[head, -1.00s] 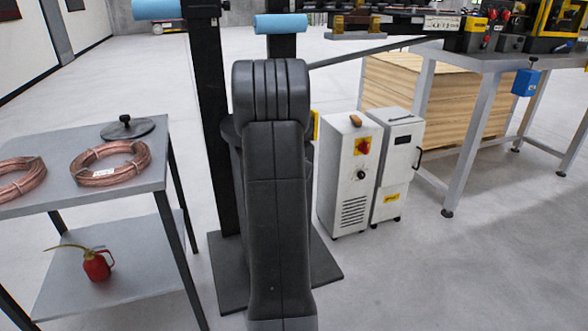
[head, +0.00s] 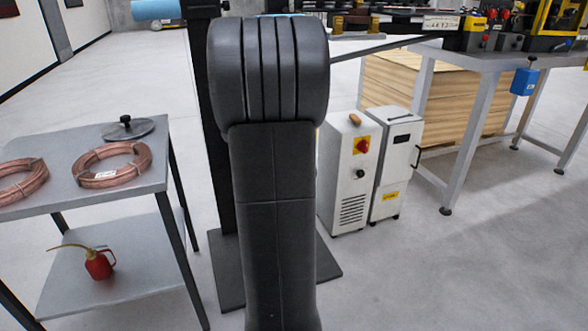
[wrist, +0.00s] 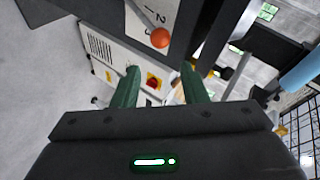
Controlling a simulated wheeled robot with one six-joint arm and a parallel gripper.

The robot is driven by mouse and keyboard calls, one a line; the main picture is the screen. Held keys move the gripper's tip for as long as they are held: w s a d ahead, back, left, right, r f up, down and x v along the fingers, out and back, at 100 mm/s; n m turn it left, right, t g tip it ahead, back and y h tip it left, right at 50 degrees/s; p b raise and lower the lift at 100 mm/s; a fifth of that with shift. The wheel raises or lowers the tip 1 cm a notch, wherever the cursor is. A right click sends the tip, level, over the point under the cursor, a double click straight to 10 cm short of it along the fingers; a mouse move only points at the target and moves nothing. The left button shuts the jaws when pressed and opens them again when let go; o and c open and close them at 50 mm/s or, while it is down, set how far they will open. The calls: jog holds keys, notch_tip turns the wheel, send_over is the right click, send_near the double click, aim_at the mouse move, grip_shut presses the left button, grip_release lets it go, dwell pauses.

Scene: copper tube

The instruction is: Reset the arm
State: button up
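My arm (head: 272,190) stands upright in the middle of the head view and hides part of the stand behind it. My gripper is not seen in the head view. In the wrist view my gripper (wrist: 160,84) shows two green fingers set well apart, with nothing between them. Beyond the fingers are the white cabinets and dark frame parts, at a distance.
A grey table (head: 60,200) on the left holds copper coils (head: 112,164) and a dark disc (head: 128,129). A red oil can (head: 99,264) sits on its lower shelf. White cabinets (head: 347,172) and a workbench (head: 483,68) stand right. Open floor (head: 440,270) lies at front right.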

jog(key=shift+s+r, duration=0.1)
jog(key=shift+s, duration=0.05)
jog(key=b+x, duration=0.2)
jog(key=x, duration=1.1)
jog(key=shift+w, duration=0.35)
jog(key=shift+s+a, duration=0.1)
